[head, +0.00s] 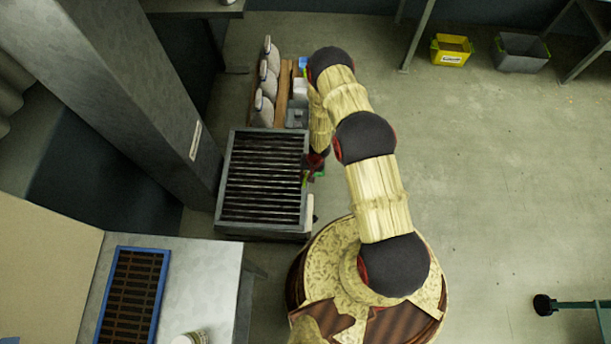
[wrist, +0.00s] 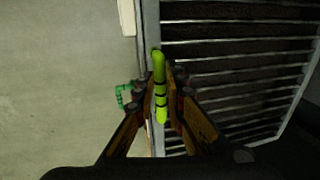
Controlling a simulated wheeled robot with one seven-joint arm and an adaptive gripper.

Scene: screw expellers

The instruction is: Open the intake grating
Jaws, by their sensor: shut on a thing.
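The intake grating (head: 262,180) is a dark barred panel in a grey frame, left of my arm in the head view. In the wrist view the grating (wrist: 235,50) fills the right side, its bars running across. A yellow-green handle (wrist: 159,75) with dark bands stands at the frame's near edge. My gripper (wrist: 161,92) has its two fingers on either side of this handle and is shut on it. In the head view my gripper (head: 314,172) is small at the right edge of the grating, partly hidden by my arm. The grating appears to lie flat in its frame.
A grey column (head: 150,90) stands close left of the grating. Behind are several sacks (head: 266,85) on a wooden pallet. A table with a blue-framed tray (head: 163,262) is at front left. A yellow bin (head: 451,50) and grey bin (head: 521,53) stand far right.

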